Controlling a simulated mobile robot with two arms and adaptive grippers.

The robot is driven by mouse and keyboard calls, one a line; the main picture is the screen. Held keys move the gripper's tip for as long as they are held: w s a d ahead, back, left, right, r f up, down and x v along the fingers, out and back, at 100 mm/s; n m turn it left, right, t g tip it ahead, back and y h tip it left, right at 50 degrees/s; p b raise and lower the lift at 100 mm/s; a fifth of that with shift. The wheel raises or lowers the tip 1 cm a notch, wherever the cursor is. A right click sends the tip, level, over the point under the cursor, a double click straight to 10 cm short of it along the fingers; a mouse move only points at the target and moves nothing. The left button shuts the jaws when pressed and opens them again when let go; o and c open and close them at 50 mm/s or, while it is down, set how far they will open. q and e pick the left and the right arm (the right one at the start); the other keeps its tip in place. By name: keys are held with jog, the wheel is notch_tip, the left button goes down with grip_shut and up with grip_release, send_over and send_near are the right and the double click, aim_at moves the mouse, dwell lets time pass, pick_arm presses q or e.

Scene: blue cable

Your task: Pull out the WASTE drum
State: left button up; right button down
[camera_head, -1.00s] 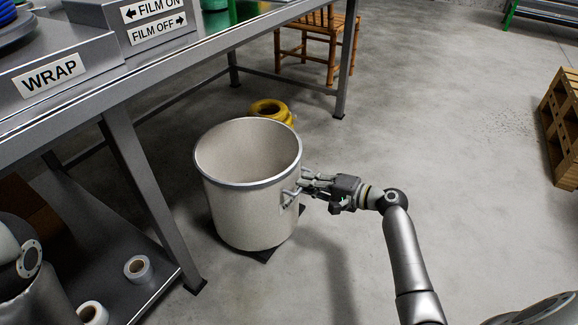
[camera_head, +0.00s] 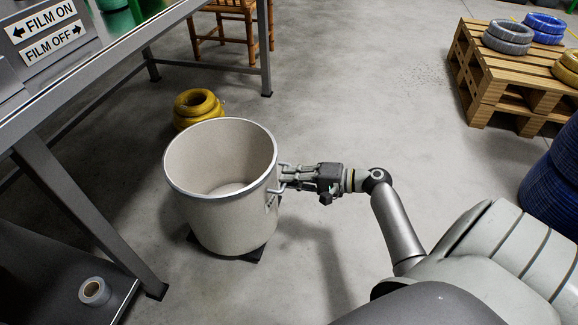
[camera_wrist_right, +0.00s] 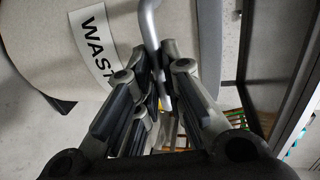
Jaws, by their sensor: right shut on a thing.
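The WASTE drum (camera_head: 222,215) is a pale, open-topped round bin standing upright on a dark base on the floor, and it looks empty. Its label, partly hidden, and its pale side also show in the right wrist view (camera_wrist_right: 45,30). A metal handle (camera_wrist_right: 152,30) sticks out from the drum's side. My right gripper (camera_head: 286,179) is at the drum's right side, shut on that handle; in the right wrist view the fingers (camera_wrist_right: 160,92) are around the bar. My left gripper is not in view.
The steel workbench (camera_head: 100,225) stands to the left, with a tape roll (camera_head: 94,291) on its lower shelf. Yellow coils (camera_head: 198,106) lie behind the drum. A wooden chair (camera_head: 232,25) is at the back. A pallet (camera_head: 490,75) with coils stands at right. The floor between drum and pallet is clear.

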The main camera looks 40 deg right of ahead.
jog(key=c, duration=1.5)
grip_release()
jog(key=shift+c, duration=0.2)
jog(key=v, duration=1.2)
jog(key=shift+f, duration=0.1)
